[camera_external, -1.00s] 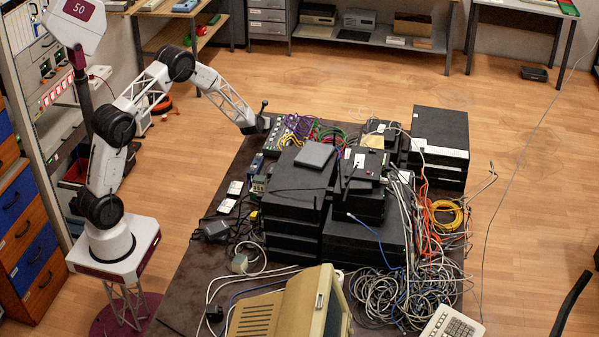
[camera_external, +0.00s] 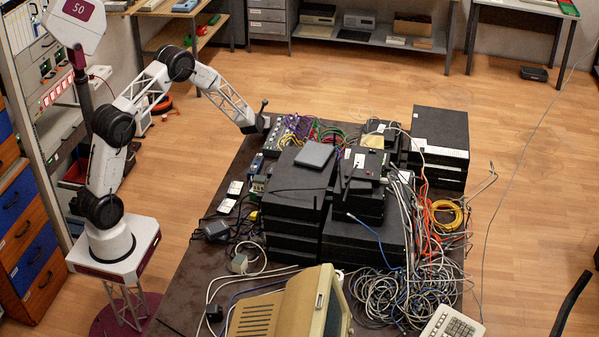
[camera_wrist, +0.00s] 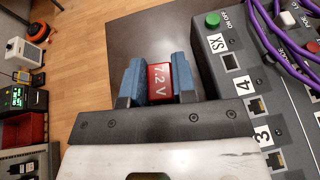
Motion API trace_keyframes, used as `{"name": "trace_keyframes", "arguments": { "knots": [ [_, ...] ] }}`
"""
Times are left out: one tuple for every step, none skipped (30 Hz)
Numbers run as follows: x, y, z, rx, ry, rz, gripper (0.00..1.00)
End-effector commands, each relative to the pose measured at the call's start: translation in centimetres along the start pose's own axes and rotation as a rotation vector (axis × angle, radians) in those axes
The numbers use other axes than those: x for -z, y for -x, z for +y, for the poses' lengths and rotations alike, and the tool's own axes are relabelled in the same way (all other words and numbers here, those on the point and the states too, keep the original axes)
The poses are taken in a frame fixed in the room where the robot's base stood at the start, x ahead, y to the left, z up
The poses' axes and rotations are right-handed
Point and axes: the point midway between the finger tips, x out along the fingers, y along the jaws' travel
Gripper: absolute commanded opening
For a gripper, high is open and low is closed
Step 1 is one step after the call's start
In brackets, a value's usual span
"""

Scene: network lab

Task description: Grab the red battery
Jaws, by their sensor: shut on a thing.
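The red battery (camera_wrist: 159,79), marked "7.2 V" in white, sits between the two blue finger pads of my gripper (camera_wrist: 160,80) in the wrist view. The pads press against its left and right sides, so my gripper is shut on it. Below it in that view is the dark table top (camera_wrist: 140,45). In the external view my gripper (camera_external: 258,124) is at the far left corner of the table, beside the grey switch panel. The battery cannot be made out there, and its height over the table is hard to tell.
A grey panel (camera_wrist: 228,62) with a green button, ports and purple cables stands close to the right of my gripper. Stacked black boxes (camera_external: 296,185) and tangled cables (camera_external: 385,295) crowd the table. An old beige monitor (camera_external: 280,312) stands at the front.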

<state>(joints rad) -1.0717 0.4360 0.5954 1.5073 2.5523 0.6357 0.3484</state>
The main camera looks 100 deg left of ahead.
Motion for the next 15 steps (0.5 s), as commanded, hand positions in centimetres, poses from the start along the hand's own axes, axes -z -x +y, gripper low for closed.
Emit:
{"name": "trace_keyframes", "arguments": {
  "knots": [
    [-0.3, 0.1, 0.0, 0.000, 0.001, -0.001, 0.00],
    [-0.5, 0.2, 0.0, 0.000, 0.001, -0.001, 0.00],
    [-0.8, 0.3, 0.0, 0.000, 0.001, -0.002, 0.00],
    [-1.1, 0.4, 0.0, 0.000, 0.001, -0.002, 0.00],
    [-1.3, 0.5, 0.0, 0.000, 0.002, -0.002, 0.00],
    [-1.7, 0.7, 0.0, 0.001, 0.002, -0.002, 0.00],
    [-2.0, 0.8, 0.0, 0.001, 0.002, -0.002, 0.00],
    [-2.4, 0.9, 0.0, 0.001, 0.002, -0.002, 0.00],
    [-2.9, 1.2, 0.0, 0.001, 0.001, -0.003, 0.00],
    [-3.3, 1.4, 0.0, 0.001, 0.001, -0.003, 0.00],
    [-2.9, 1.7, 0.2, 0.000, 0.000, -0.001, 0.00],
    [-2.7, 2.2, 0.3, 0.000, 0.000, 0.000, 0.00],
    [-2.6, 2.5, 0.4, 0.000, 0.000, 0.000, 0.00],
    [-2.5, 2.9, 0.6, 0.000, 0.000, 0.000, 0.00],
    [-2.4, 3.4, 0.7, 0.000, 0.001, 0.000, 0.00]
  ]
}}
